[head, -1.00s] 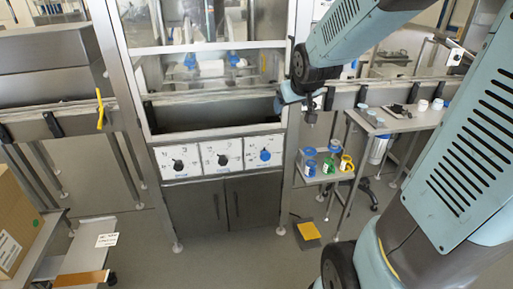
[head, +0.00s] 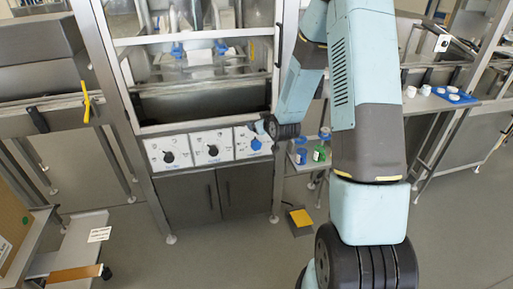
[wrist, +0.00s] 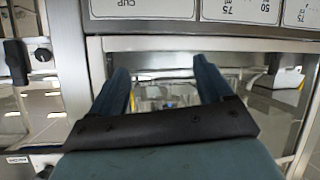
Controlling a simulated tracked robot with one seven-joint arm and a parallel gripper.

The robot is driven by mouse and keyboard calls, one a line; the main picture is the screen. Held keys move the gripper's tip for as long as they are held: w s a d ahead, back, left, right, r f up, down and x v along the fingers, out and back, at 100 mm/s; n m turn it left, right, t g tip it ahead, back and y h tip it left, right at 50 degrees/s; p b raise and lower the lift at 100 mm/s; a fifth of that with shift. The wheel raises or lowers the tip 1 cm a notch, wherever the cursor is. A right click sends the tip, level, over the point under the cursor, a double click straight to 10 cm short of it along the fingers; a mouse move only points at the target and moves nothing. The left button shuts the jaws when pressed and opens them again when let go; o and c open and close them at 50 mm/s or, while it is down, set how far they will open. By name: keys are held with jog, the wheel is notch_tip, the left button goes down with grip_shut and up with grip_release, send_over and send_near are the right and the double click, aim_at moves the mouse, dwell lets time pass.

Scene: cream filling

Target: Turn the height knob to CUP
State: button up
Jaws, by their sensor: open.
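Three knobs sit on white panels on the machine's front: a black left knob (head: 169,157), a black middle knob (head: 213,150) and a blue right knob (head: 256,144). Their lettering is too small to read in the head view. In the wrist view, an upside-down label reading CUP (wrist: 143,5) is at the top, beside a panel marked 75 and 50 (wrist: 240,10). My gripper (wrist: 160,77) is open, with nothing between its fingers. In the head view it is near the right panel, just above the blue knob; contact cannot be told.
Dark cabinet doors (head: 205,198) are below the panels. At right, a small shelf holds a blue container (head: 300,151) and a green one (head: 319,152), partly behind my arm. A yellow-topped pedal (head: 300,218) is on the floor. The floor before the cabinet is clear.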

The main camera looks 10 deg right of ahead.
notch_tip(320, 180, down, 10)
jog(key=m+t, duration=0.1)
jog(key=t, duration=0.1)
jog(key=m+t+h, duration=0.2)
jog(key=m+t, duration=0.1)
send_near(257, 147)
jog(key=w, duration=1.1)
jog(key=shift+f, duration=0.15)
jog(key=shift+c, duration=0.3)
jog(key=c, duration=0.9)
